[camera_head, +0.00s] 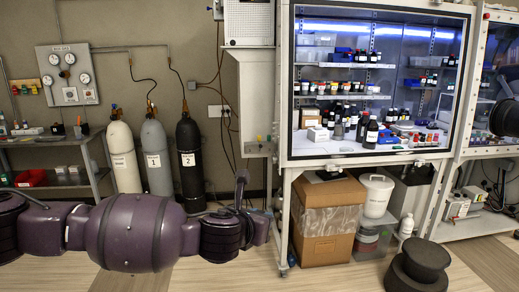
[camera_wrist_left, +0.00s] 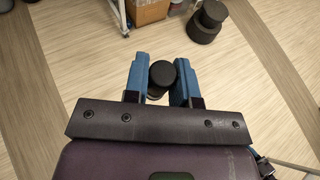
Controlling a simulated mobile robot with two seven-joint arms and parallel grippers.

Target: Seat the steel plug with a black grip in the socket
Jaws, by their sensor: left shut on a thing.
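My left gripper (camera_wrist_left: 160,68) is in the left wrist view, its two blue fingers shut on the steel plug with a black grip (camera_wrist_left: 161,74). Only the round black grip shows, between the fingers; I cannot make out the steel part. The plug is held in the air above the wood-look floor. In the head view my purple left arm comes in from the left, in front of the gas cylinders, and its fingers are not clear. I cannot pick out the socket in either view. My right gripper is not seen.
A glass-fronted cabinet (camera_head: 282,120) of bottles stands ahead, with a cardboard box (camera_head: 325,245) and white bucket (camera_head: 376,197) below. Gas cylinders (camera_head: 190,165) stand by the wall. A dark round stepped stool (camera_head: 420,262) is at lower right. Floor between is clear.

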